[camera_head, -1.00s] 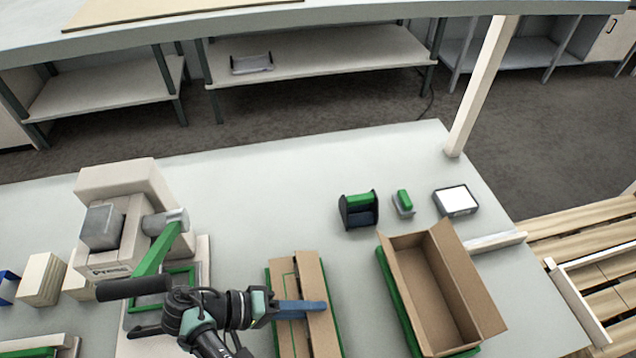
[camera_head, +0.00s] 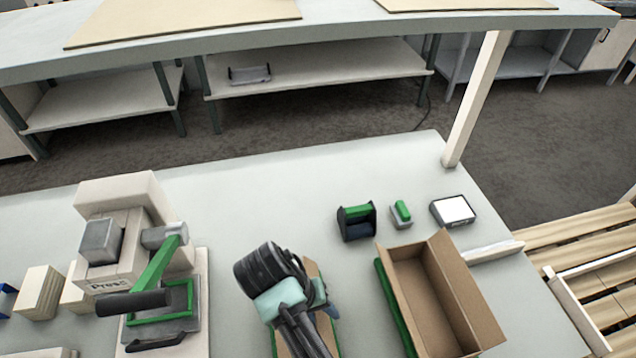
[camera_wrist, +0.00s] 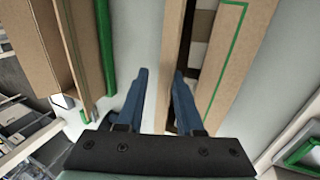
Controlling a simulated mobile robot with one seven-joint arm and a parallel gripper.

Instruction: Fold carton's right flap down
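The low carton under my arm shows only in parts in the head view: brown cardboard (camera_head: 312,269) behind the gripper and green edging around it. In the wrist view its flap with a green line (camera_wrist: 232,50) lies on the right. A gap beside it shows brown and pale contents. The carton's other flap, the right one in the head view, appears as a narrow strip (camera_wrist: 173,45) left of the gap. My gripper (camera_wrist: 160,85) is open, with its blue fingers apart. The right finger overlaps the gap and the left is over the table. Contact with the flap cannot be told.
A tall open carton (camera_head: 468,290) stands on a green-edged base to the right. Behind are a green-black dispenser (camera_head: 357,222), a small green-topped item (camera_head: 400,214) and a white-topped box (camera_head: 453,210). A press (camera_head: 125,235) stands left. The table between is clear.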

